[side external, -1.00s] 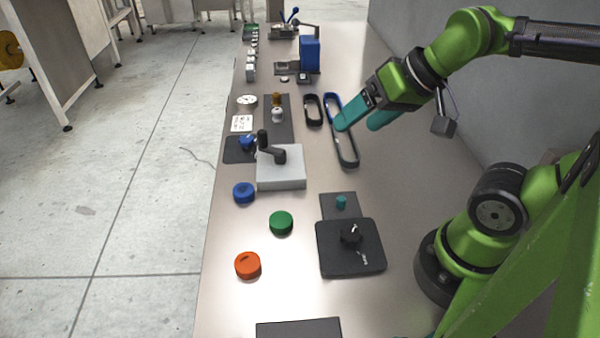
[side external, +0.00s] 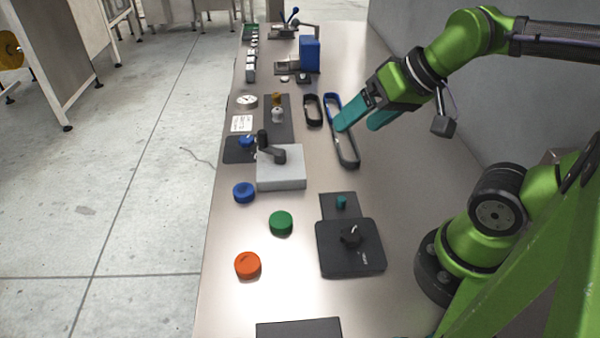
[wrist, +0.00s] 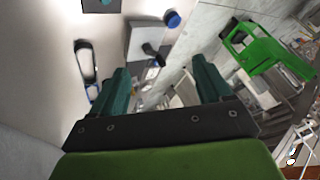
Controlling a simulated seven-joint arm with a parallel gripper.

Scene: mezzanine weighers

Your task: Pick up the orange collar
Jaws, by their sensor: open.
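My gripper (side external: 358,124), with teal fingers, is open and empty. It hangs above the far right part of the bench, well away from the collar. In the wrist view both fingers (wrist: 160,72) stand apart with nothing between them.
A green collar (side external: 281,223) and a blue collar (side external: 244,193) lie beyond the orange one. A black device with a knob (side external: 365,258) stands to its right. A grey block with a lever (side external: 281,178) and long oval loops (side external: 348,150) lie farther back. The bench around the orange collar is clear.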

